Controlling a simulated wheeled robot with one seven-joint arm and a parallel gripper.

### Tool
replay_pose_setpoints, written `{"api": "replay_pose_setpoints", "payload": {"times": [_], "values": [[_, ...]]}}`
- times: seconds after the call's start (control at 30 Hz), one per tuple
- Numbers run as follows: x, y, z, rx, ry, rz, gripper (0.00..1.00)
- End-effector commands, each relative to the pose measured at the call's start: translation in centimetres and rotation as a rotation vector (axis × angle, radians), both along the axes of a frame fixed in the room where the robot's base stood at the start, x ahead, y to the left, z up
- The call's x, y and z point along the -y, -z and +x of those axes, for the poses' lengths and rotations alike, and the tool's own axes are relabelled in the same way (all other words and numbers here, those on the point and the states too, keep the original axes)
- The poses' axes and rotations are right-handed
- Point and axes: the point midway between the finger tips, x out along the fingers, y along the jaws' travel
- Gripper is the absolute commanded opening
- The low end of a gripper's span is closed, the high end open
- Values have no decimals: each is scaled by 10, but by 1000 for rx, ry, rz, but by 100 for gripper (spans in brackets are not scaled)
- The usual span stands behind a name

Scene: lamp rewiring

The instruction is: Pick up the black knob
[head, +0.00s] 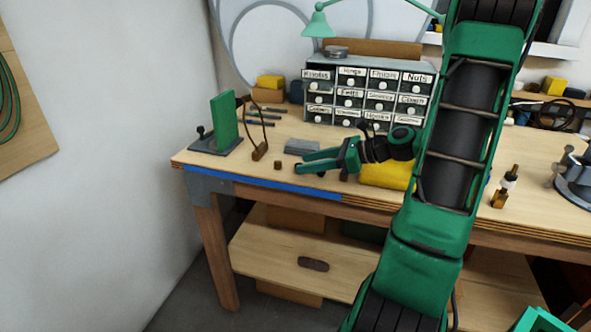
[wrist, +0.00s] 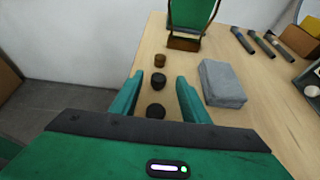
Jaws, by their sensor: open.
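Two dark round knobs lie on the workbench in the wrist view: a black knob (wrist: 156,111) nearer my palm, and another dark knob (wrist: 158,79) farther out, near the level of my fingertips. Which one the task means I cannot tell. A smaller brown knob (wrist: 160,60) lies beyond them; it also shows in the head view (head: 278,165). My gripper (wrist: 158,81) is open, its green fingers on either side of the row, with nothing held. In the head view my gripper (head: 297,161) points left over the bench's front part and partly hides the dark knobs.
A grey block (wrist: 222,83) lies just right of my fingers in the wrist view. A green upright panel on a dark base (head: 224,122) stands at the left. A labelled drawer cabinet (head: 368,92) stands behind, and a yellow object (head: 385,176) lies below my wrist. The bench's front edge (head: 260,190) is close.

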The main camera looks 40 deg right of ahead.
Motion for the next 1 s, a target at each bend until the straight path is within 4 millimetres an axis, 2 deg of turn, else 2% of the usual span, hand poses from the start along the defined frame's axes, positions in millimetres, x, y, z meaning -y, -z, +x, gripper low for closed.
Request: {"api": "replay_pose_setpoints", "payload": {"times": [0.23, 0.53, 0.57, 0.7, 0.73, 1.0], "values": [[-19, 13, 22, 0, -2, 1, 42], [-22, 14, 25, 1, 0, -1, 42], [-22, 14, 25, 1, 0, -1, 37], [-22, 14, 25, 1, 0, -1, 4], [-22, 14, 25, 1, 0, -1, 0], [-22, 14, 26, 1, 0, -1, 0]]}}
